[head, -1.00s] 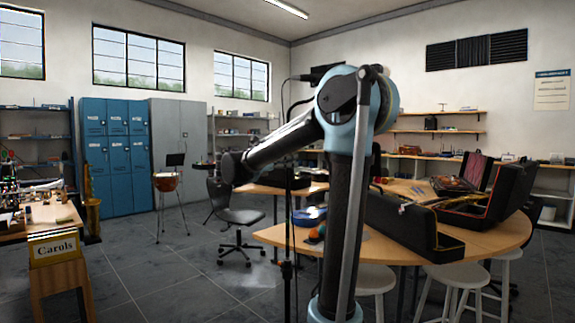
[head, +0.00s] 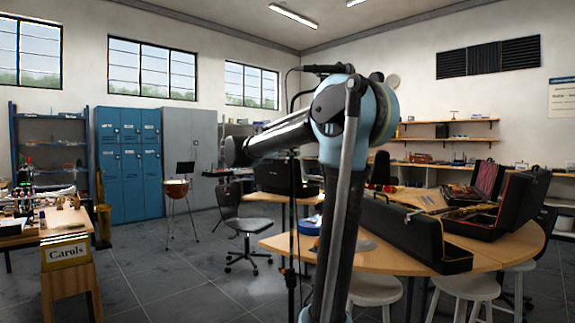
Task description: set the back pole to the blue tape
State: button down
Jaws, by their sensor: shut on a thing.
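A thin black upright pole (head: 291,235), part of what looks like a microphone stand, stands just left of my upright arm link. Above my forearm a black horizontal piece (head: 328,69) and a thin curved cable show near my elbow. The forearm crosses in front of the pole and ends at a dark wrist joint at the left. My gripper does not show, so its hold cannot be seen. No blue tape can be made out on the pole, and its foot is out of the picture.
A round wooden table (head: 385,262) with open black instrument cases (head: 425,235) stands to the right, with white stools (head: 375,290) under it. A swivel chair (head: 248,225) stands behind the pole. A Carols box (head: 65,252) is at left. Open floor lies between.

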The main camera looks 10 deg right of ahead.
jog(key=shift+r, duration=0.4)
jog(key=c, duration=1.6)
grip_release()
jog(key=shift+s, duration=0.1)
jog(key=shift+c, duration=0.2)
jog(key=shift+a, duration=0.15)
jog(key=v, duration=1.1)
jog(key=shift+a, duration=0.35)
jog(key=shift+f, duration=0.1)
